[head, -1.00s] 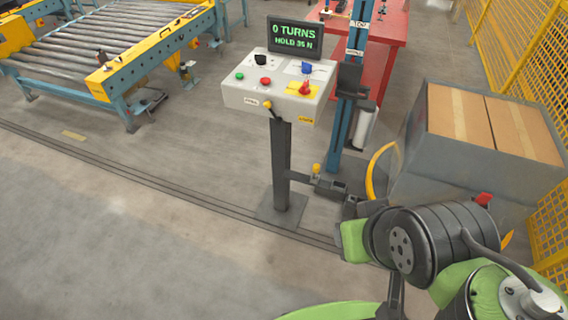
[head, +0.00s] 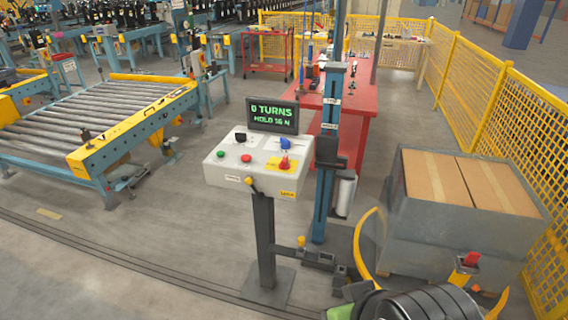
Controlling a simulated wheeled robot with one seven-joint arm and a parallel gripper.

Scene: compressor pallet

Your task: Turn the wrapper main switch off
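The wrapper control box (head: 225,172) is a light grey sloped panel on a dark post in the middle of the head view. A red rotary handle on a yellow plate (head: 285,162), apparently the main switch, sits at the panel's right; its exact angle is too small to tell. A blue knob (head: 286,143), a black knob (head: 240,138), a green button (head: 221,153) and a red button (head: 246,158) share the panel. The display (head: 272,115) above is lit green and reads "0 TURNS" with a "HOLD" line.
A blue mast (head: 325,190) stands just right of the box. A grey bin with cartons (head: 400,215), a yellow hoop (head: 362,245) and a yellow mesh fence (head: 480,110) are at the right. A roller conveyor (head: 80,125) is at the left.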

